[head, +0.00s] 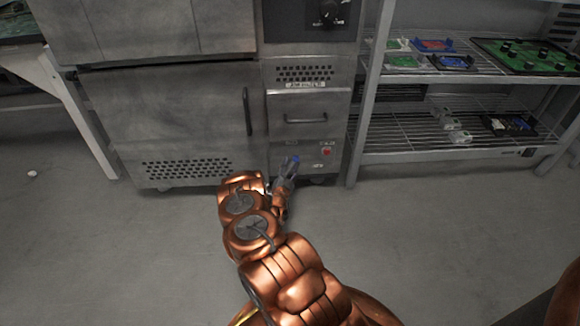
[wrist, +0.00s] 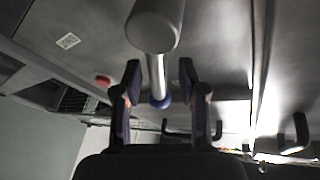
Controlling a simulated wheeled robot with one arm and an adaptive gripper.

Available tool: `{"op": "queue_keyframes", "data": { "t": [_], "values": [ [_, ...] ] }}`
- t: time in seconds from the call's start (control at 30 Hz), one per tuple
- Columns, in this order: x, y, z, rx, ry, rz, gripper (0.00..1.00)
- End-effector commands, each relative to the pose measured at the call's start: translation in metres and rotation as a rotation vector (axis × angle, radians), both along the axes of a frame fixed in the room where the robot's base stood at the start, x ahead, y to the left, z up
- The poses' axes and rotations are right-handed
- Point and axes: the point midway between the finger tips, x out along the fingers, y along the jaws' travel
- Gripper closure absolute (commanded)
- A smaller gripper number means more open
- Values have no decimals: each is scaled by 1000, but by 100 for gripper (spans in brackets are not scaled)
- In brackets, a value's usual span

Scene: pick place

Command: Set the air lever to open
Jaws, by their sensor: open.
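The air lever (wrist: 154,32) shows in the wrist view as a grey rod with a thick rounded end near the camera and a blue part lower down. My gripper (wrist: 160,76) is open, with one dark finger on each side of the rod. I cannot tell whether either finger touches it. In the head view my gripper (head: 286,174) is low in front of the narrow cabinet (head: 310,132). A small blue spot beside it may be part of the lever. The lever's base is hidden in the head view.
A red button (head: 326,152) sits on the cabinet panel right of my gripper; it also shows in the wrist view (wrist: 103,80). A drawer handle (head: 305,120) is above. A wire shelf (head: 420,132) stands to the right. The floor in front is mostly clear.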

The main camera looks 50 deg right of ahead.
Motion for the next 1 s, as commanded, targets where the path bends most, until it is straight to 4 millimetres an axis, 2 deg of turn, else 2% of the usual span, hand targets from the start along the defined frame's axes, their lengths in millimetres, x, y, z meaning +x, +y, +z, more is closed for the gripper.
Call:
{"op": "queue_keyframes", "data": {
  "t": [0.13,0.27,0.7,1.0],
  "values": [
    [-1,4,-1,0,0,1,59],
    [-8,17,-6,2,3,2,59],
    [-41,87,-25,2,4,5,59],
    [-51,104,-30,0,0,1,59]
  ]
}}
